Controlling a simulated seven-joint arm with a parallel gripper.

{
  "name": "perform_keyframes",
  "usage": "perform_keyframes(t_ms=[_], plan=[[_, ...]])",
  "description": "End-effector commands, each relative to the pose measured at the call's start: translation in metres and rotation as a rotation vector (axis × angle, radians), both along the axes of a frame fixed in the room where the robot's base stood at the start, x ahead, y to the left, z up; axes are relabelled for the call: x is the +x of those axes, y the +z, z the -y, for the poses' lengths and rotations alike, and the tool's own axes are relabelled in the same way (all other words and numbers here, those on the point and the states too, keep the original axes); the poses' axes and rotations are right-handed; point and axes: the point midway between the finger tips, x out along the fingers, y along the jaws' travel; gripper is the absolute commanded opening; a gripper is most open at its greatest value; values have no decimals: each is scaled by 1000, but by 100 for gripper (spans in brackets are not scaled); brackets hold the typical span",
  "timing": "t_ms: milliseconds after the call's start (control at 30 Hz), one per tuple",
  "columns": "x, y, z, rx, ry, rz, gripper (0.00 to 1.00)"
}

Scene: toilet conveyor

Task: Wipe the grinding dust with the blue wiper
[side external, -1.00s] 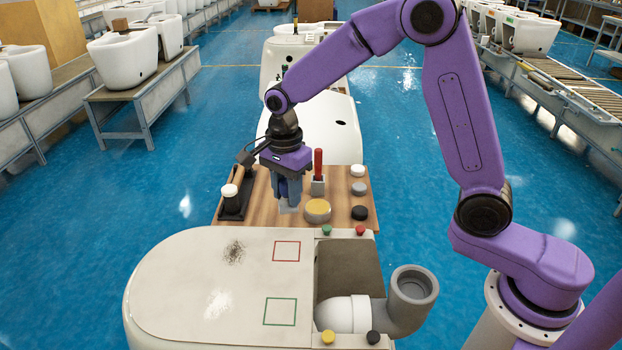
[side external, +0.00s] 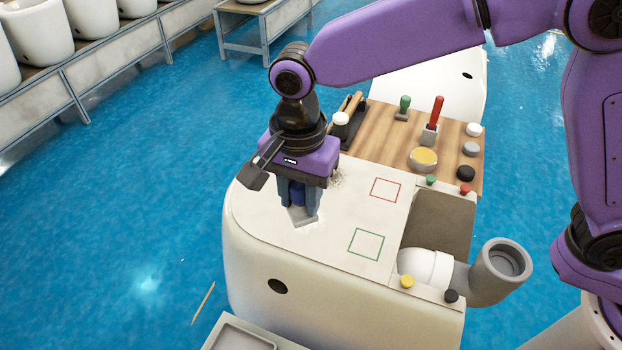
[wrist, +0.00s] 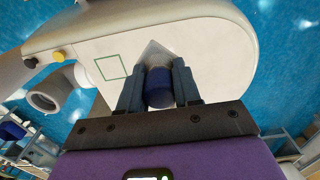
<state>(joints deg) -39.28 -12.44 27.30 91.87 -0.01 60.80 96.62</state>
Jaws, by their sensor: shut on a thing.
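My gripper (side external: 298,203) is shut on the blue wiper (side external: 302,218), which has a blue handle and a pale, pointed flat plate. The wiper is over the left part of the white ceramic top, plate downward; I cannot tell if it touches. The wrist view shows the blue handle of the wiper (wrist: 158,88) between my fingers. The grinding dust (side external: 337,179) is a dark speckled patch just behind and right of my gripper, partly hidden by it. The dust is not visible in the wrist view.
A red square outline (side external: 385,190) and a green one (side external: 366,244) mark the top. Right of them are a recess (side external: 440,222) and a grey pipe elbow (side external: 500,268). Behind stands a wooden board (side external: 385,130) with tools, a yellow-topped tin (side external: 424,158) and knobs.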

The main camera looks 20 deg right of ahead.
Motion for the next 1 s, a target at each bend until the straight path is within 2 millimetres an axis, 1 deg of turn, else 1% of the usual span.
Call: perform_keyframes(t_ms=[733, 800, 833, 867, 1000], plan=[[0, -65, 1, -2, -1, -2, 8], [0, -78, 1, -4, -1, -3, 8], [2, -81, 2, -4, -3, -2, 9], [5, -77, 4, 0, -4, 0, 5], [14, -79, 14, -1, -4, -1, 4]])
